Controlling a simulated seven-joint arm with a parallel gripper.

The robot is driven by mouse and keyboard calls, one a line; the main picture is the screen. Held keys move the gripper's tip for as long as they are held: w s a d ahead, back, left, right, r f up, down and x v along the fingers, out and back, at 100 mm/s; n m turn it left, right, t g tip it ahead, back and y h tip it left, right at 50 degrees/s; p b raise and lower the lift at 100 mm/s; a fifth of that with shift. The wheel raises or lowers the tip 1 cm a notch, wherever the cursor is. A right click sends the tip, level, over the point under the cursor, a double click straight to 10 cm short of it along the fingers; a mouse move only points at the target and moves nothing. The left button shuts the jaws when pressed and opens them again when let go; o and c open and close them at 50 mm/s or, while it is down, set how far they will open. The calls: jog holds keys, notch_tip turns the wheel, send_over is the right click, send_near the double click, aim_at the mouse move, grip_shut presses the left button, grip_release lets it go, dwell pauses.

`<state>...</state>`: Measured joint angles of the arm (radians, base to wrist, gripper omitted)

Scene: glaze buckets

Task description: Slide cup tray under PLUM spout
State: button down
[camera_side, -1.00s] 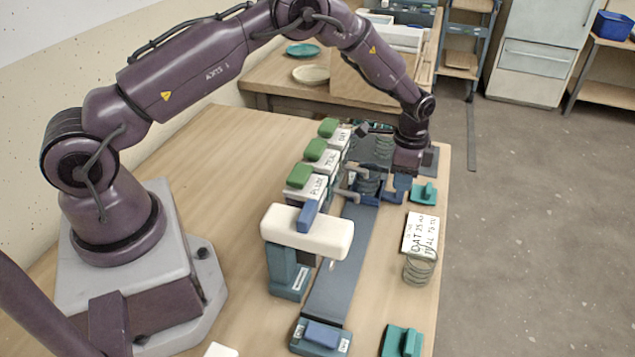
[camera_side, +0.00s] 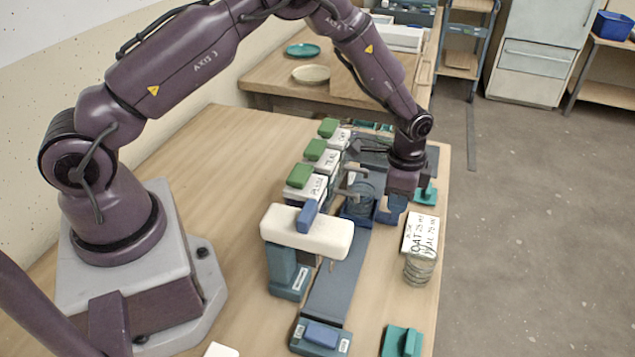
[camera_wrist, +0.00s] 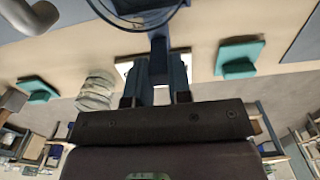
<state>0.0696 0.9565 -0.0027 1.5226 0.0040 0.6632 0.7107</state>
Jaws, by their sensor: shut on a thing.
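The blue cup tray (camera_side: 358,217) sits on the dark rail (camera_side: 335,275) with a clear cup (camera_side: 361,199) on it. My gripper (camera_side: 392,210) is at the tray's right side, shut on its handle. In the wrist view the handle (camera_wrist: 158,48) runs between my two fingers (camera_wrist: 159,82), and the cup's rim (camera_wrist: 135,20) shows at the top. The PLUM bucket (camera_side: 308,188), with a green lid, is the nearest of three left of the rail. The cup is beside its spout (camera_side: 347,194); I cannot tell whether it is exactly under it.
The TEAL (camera_side: 322,160) and OAT (camera_side: 337,138) buckets stand behind PLUM. A white-topped block (camera_side: 307,232) overhangs the rail's near part. A blue block (camera_side: 321,337) is at the rail's near end. A written card (camera_side: 421,233) and stacked clear cups (camera_side: 420,266) are to the right.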

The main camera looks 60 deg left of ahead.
jog(key=shift+d, duration=0.1)
dwell(0.3)
jog(key=shift+s+d, duration=3.9)
jog(key=shift+d, duration=0.1)
jog(key=shift+s+d, duration=0.2)
jog(key=shift+s, duration=0.05)
jog(key=c, duration=1.1)
grip_release()
jog(key=shift+a, duration=0.1)
jog(key=shift+r, duration=3.5)
